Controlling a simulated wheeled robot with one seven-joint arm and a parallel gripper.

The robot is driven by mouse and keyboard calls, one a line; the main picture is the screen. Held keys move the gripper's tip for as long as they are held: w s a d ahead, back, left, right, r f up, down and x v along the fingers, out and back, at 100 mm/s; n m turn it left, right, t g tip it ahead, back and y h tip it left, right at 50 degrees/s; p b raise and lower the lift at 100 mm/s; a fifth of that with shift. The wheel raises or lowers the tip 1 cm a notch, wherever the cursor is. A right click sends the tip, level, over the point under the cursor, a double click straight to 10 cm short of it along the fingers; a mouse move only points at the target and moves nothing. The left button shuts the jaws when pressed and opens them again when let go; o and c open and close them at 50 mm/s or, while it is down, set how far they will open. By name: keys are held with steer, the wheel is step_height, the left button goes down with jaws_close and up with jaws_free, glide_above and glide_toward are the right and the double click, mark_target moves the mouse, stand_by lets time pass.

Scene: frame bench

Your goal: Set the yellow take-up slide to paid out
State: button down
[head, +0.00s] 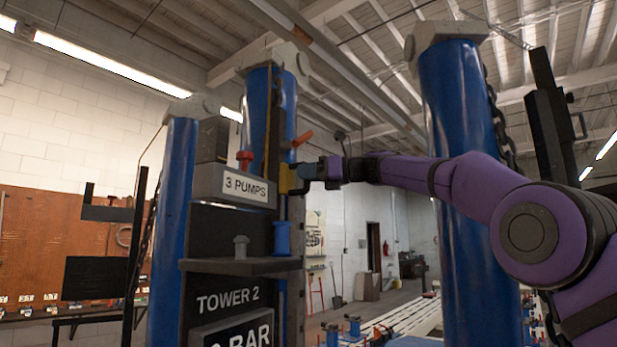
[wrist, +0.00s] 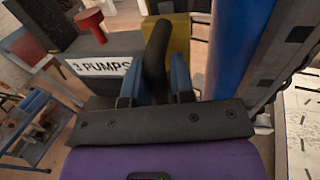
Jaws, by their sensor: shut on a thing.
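The yellow take-up slide (head: 287,179) sits on the right side of the tower, beside the grey "3 PUMPS" box. In the wrist view its yellow body (wrist: 180,42) shows just beyond the fingers. My gripper (head: 304,171) reaches it from the right. In the wrist view its two blue fingers (wrist: 163,82) are shut around a dark upright handle (wrist: 156,52) in front of the yellow body. The fingers hide the handle's lower part, and I cannot see how it joins the slide. I cannot read any marking for paid out.
The "3 PUMPS" box (head: 235,188) carries a red knob (head: 245,158). An orange lever (head: 302,138) is just above my gripper. A blue cylinder (head: 282,238) is below the slide. Blue columns (head: 455,110) stand on both sides. A dark shelf (head: 240,266) projects lower down.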

steer(key=shift+s+r, duration=0.3)
steer(key=shift+r, duration=0.2)
steer(key=c, duration=1.2)
jaws_free()
steer(key=shift+o, duration=0.6)
steer(key=shift+s, duration=0.1)
steer(key=shift+w+f, duration=0.15)
steer(key=shift+w, duration=0.1)
steer(key=v, duration=1.1)
steer(key=shift+f, duration=0.1)
